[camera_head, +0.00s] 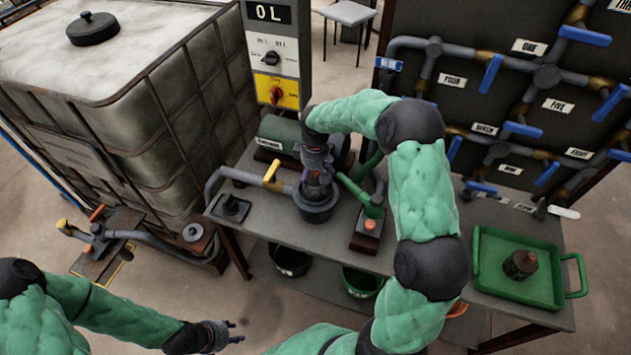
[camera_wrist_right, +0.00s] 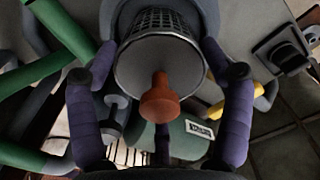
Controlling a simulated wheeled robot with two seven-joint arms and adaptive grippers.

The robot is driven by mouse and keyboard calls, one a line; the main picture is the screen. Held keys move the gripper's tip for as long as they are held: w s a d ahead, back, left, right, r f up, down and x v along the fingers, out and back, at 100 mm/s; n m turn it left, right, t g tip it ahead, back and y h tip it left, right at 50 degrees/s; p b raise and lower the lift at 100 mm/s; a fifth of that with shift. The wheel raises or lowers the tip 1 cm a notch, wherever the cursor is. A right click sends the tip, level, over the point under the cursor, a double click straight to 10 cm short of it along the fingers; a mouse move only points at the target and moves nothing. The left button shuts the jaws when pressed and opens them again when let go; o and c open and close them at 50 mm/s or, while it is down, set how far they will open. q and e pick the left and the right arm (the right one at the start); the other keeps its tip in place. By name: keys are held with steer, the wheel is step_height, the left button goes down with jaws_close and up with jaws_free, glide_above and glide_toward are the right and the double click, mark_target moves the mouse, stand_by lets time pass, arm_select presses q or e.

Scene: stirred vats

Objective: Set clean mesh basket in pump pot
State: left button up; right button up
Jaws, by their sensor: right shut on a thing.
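The mesh basket (camera_wrist_right: 158,62) has a grey disc end and an orange-brown knob (camera_wrist_right: 159,100) facing the right wrist camera. My right gripper (camera_head: 317,172) is shut on the basket, with its purple fingers on both sides of it in the wrist view (camera_wrist_right: 160,85). In the head view the basket (camera_head: 314,187) is upright in the mouth of the dark pump pot (camera_head: 317,212); how deep it sits is hidden by the gripper. The pot rim (camera_wrist_right: 205,15) shows behind the basket in the wrist view. My left gripper (camera_head: 236,332) is open and empty, low in front of the bench.
A green tray (camera_head: 487,284) at the right holds a dark, dirty-looking basket (camera_head: 521,264). A black lid-like piece (camera_head: 232,208) lies left of the pot. A yellow-handled valve (camera_head: 271,171) and a green pipe (camera_head: 352,188) flank the pot closely. A caged tank stands at the left.

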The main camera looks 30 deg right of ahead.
mark_target(316, 177)
step_height(316, 177, down, 2)
steer(key=shift+f, duration=0.2)
steer(key=shift+s, duration=0.1)
steer(key=shift+f+b, duration=0.3)
steer(key=shift+f, duration=0.25)
steer(key=o, duration=1.1)
